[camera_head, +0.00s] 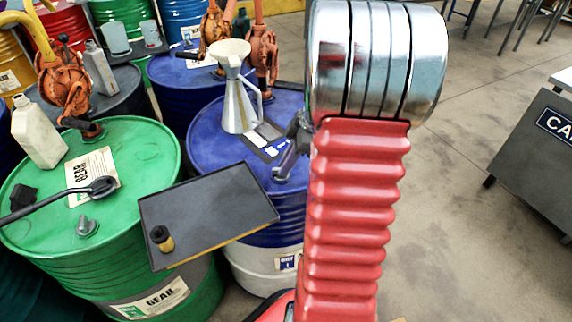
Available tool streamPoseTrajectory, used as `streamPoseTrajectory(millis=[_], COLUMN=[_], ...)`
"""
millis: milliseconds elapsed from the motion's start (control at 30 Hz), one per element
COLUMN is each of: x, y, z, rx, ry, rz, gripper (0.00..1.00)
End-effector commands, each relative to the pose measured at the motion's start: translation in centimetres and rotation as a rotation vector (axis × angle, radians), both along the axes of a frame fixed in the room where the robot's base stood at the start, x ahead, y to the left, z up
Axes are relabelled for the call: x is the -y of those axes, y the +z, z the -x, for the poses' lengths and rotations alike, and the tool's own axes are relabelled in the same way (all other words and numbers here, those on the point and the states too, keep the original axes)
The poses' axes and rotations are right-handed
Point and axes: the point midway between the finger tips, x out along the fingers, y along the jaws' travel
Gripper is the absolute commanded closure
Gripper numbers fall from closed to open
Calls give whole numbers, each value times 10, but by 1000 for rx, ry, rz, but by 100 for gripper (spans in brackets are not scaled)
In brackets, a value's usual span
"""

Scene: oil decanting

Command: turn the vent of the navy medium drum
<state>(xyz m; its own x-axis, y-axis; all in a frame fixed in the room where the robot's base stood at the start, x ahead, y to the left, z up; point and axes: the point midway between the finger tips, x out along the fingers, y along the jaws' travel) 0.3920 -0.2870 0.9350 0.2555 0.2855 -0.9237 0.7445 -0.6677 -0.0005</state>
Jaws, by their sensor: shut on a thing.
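The navy drum (208,150) stands in the middle of the view, with a blue upper body and a white lower band. My gripper (284,168) reaches down to the right side of its lid, partly behind my red arm. Its dark jaws are shut on a small fitting at the lid, taken to be the vent. The jaws cover most of it, so how far it is turned cannot be seen. A metal jug (238,108) with a cream funnel (231,52) in its top stands on the lid, beside a label sheet (264,140).
A dark tray (205,212) with a small brass-and-black cap (161,238) juts out before the drum. A green drum (135,160) at left carries a wrench (60,198) and white bottle (38,132). Orange pumps (64,85) stand behind. Open floor (465,130) lies right, before a grey cabinet (535,150).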

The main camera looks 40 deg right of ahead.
Motion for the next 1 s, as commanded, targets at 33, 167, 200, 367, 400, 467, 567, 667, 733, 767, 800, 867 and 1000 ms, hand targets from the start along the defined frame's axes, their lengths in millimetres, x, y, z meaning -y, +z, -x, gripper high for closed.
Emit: streamPoseTrajectory(millis=[33, 167, 200, 367, 400, 467, 567, 667, 733, 767, 800, 867, 1000], x=[1, 2, 2, 2, 2, 2, 2, 2, 2, 2, 2, 2, 2], y=[0, 0, 0, 0, 0, 0, 0, 0, 0, 0, 0, 0, 0], z=[-1, -1, -2, -2, -2, -2, -2, -2, -2, -2, -2, -2, -2], rx=[-1, 0, 0, 0, 0, 0, -1, -1, -1, -1, 0, 0, 0], ry=[29, 91, 105, 139, 144, 147, 148, 148, 148, 148, 148, 148, 147], rz=[2, 1, 2, 2, 2, 2, 2, 2, 2, 2, 3, 3, 2], gripper=[100, 100, 100, 100, 100, 100, 100, 100, 100, 100, 86, 81, 71])
